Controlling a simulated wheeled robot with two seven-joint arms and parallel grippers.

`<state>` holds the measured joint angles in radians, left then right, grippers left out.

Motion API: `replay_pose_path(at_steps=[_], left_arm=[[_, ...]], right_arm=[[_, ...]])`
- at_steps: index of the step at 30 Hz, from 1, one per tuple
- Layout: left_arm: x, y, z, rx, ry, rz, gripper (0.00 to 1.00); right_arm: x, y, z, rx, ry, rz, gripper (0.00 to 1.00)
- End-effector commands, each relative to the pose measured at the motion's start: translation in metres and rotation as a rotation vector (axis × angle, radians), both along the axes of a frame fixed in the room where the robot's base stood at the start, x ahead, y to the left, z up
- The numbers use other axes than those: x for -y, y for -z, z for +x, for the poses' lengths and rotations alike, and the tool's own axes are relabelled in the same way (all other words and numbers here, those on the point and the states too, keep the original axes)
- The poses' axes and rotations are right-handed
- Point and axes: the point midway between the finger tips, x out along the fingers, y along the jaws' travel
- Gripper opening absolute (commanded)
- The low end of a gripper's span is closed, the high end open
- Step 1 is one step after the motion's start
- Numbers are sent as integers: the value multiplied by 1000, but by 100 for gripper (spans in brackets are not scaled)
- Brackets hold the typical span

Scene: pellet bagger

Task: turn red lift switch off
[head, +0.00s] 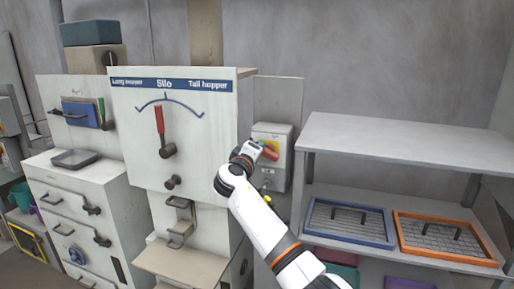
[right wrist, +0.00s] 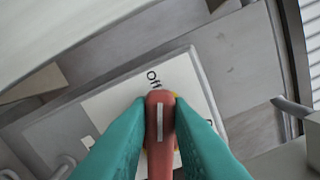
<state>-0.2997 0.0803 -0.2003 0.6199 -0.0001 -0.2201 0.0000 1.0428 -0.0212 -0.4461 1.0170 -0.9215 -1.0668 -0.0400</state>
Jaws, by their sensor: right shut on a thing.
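The red lift switch (head: 270,150) is a red handle on a grey box (head: 283,134) with a yellow plate, right of the silo cabinet in the head view. In the right wrist view the red handle (right wrist: 160,128) has a white stripe, and its tip lies close under the word "Off" on a pale label (right wrist: 115,105). My right gripper (right wrist: 160,115) has its two teal fingers shut on the handle, one on each side. In the head view my right arm reaches up to the box, and the wrist hides part of the switch. My left gripper is not in view.
The silo cabinet (head: 125,135) with a red pointer lever (head: 160,122) stands left of the switch box. A grey shelf unit (head: 410,143) stands to the right, holding a blue-framed tray (head: 314,230) and an orange-framed tray (head: 402,250). A drawer cabinet (head: 60,180) is at far left.

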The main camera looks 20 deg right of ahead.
Motion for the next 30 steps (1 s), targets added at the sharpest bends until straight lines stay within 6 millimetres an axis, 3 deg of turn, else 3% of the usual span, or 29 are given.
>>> replay_pose_path(at_steps=[1, 15, 30], left_arm=[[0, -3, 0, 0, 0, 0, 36], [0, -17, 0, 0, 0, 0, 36], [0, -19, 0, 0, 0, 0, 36]], right_arm=[[3, 9, 0, -42, 10, -32, 0], [2, 16, 0, -222, 10, -300, 0], [3, 19, 0, -268, 11, -372, 0]])
